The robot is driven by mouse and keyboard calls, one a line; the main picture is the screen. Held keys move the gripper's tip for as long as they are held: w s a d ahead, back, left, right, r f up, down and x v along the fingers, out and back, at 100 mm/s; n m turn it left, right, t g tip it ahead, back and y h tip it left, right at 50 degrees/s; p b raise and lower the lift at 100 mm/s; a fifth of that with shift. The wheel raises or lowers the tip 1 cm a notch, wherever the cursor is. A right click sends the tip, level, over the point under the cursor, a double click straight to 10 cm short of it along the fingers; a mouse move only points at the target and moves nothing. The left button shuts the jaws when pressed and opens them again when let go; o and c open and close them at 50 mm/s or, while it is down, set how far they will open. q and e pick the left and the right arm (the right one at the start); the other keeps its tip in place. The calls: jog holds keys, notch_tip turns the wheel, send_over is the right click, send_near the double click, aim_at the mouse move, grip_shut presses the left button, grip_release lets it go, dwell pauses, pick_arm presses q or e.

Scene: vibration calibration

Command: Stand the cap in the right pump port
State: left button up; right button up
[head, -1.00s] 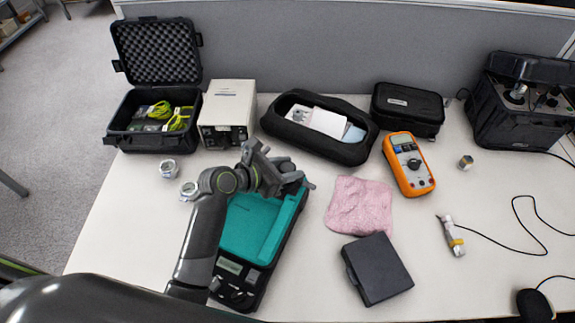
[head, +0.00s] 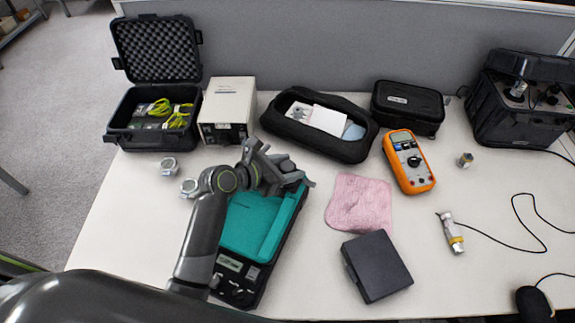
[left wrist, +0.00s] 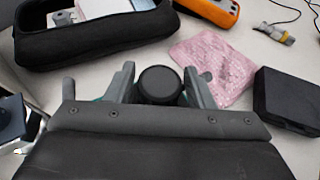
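My left gripper (head: 296,181) hangs over the far end of a teal-lined black case (head: 262,222). It is closed around a round black cap (left wrist: 160,85), which shows between the two fingers in the left wrist view. In the head view the cap is a dark shape partly hidden by the fingers. An open black instrument case (head: 520,125) at the far right has round fittings on its panel. I cannot tell from the frames which of these, if any, is the right pump port. My right gripper is not in view.
A pink cloth (head: 360,203), a dark closed box (head: 377,266) and an orange multimeter (head: 409,161) lie right of the gripper. A long black pouch (head: 345,150) lies behind it. Two small metal pieces (head: 168,166) (head: 189,187) stand to the left. The right-hand table has free room around a cabled sensor (head: 452,238).

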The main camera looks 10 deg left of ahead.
pick_arm(q)
jog(key=shift+o, duration=1.4)
jog(key=p+v, duration=0.1)
jog(key=v, duration=1.6)
jog(key=shift+s+a+r, duration=0.1)
jog(key=shift+s+r, duration=0.05)
